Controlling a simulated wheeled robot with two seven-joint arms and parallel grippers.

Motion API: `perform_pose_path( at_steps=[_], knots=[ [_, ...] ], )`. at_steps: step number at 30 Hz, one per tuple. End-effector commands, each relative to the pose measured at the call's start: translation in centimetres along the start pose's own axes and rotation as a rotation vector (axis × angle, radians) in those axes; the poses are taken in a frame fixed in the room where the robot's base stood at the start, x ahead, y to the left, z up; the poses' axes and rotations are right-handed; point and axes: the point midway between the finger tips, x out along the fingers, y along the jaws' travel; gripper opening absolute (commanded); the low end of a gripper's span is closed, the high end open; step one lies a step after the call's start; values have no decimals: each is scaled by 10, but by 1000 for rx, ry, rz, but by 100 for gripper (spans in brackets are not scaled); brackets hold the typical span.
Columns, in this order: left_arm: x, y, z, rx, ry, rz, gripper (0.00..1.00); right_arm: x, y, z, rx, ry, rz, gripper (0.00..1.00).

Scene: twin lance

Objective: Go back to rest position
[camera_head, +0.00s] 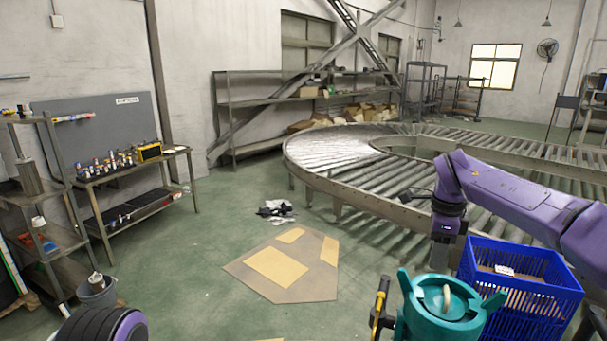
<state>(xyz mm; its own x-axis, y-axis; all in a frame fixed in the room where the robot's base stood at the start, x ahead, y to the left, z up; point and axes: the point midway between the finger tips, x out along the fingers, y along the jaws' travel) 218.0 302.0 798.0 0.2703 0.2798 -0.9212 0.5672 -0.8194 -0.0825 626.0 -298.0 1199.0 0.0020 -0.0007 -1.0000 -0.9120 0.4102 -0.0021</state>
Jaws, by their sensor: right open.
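My right arm (505,197), purple, comes in from the right edge and bends down at the wrist. My right gripper (440,257) hangs below the wrist, in front of the near side of the roller conveyor and just up and left of the blue crate. It is open, and I see nothing held in it; its fingers are small and dark here. A rounded purple and black part of mine shows at the bottom left edge. My left gripper is not in view.
A blue crate (545,295) and a teal container (440,325) stand close at the lower right. The roller conveyor (345,175) curves behind. A workbench (130,170) and a grey bucket (97,294) are at left. The green floor in the middle is mostly clear around a flat mat (308,277).

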Motion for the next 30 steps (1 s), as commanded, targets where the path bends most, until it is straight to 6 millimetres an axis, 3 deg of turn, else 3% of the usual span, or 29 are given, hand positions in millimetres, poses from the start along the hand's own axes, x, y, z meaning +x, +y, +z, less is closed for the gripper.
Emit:
perform_pose_path(
  at_steps=[11, 17, 20, 25, 28, 30],
  knots=[
    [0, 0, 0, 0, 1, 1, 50, 8, -18, 0, 187, 87, -131, 40],
    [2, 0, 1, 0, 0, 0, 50, 47, -28, -16, 228, 298, -348, 40],
    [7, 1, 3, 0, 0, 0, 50, 86, -28, -21, 177, 427, -488, 40],
    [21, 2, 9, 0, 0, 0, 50, 177, -8, -20, -68, 580, -716, 40],
    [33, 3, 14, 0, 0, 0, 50, 249, 25, -17, -305, 602, -795, 40],
    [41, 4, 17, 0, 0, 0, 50, 302, 61, -20, -488, 583, -804, 40]
  ],
)
